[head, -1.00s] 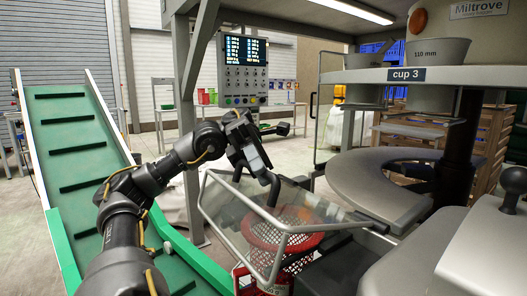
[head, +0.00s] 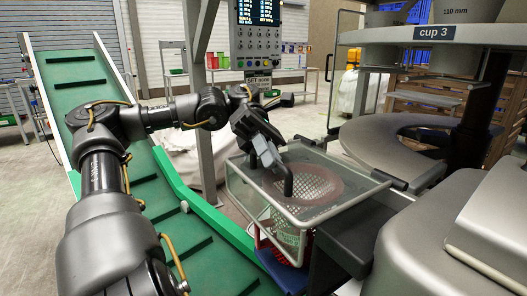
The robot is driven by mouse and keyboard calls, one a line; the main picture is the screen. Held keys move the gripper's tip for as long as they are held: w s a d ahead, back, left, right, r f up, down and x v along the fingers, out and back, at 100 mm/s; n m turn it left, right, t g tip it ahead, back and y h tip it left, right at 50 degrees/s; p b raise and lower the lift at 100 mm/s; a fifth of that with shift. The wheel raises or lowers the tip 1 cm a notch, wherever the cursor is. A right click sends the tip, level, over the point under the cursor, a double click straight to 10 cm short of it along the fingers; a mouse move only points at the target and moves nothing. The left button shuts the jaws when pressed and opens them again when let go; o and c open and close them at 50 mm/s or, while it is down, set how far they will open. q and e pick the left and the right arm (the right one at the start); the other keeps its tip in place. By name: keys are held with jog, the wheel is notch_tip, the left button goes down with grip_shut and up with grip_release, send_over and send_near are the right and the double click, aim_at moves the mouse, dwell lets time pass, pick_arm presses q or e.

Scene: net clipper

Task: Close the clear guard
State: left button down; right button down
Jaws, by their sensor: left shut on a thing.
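The clear guard (head: 343,206) is a see-through cover with a grey metal frame. In the head view its top panel lies nearly level over the mesh basket (head: 308,187), with a clear side panel hanging down at the left. My left gripper (head: 275,166) is shut on the guard's dark handle (head: 288,183) at the guard's left part. The gripper hides part of the handle. Whether the guard's frame rests fully on its seat cannot be told. My right gripper is out of view.
A green conveyor (head: 85,115) slopes along the left. A grey post and control panel (head: 262,45) stand behind the guard. The round grey machine deck (head: 400,140) and a large grey housing (head: 455,235) are close on the right.

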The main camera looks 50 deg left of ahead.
aim_at(262, 168)
pick_arm(q)
jog(key=shift+s+f, duration=0.1)
jog(key=shift+f, duration=0.1)
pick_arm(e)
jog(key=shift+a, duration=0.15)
pick_arm(q)
jog(key=c, duration=1.5)
grip_release()
jog(key=shift+o, duration=0.2)
jog(key=shift+r, duration=0.1)
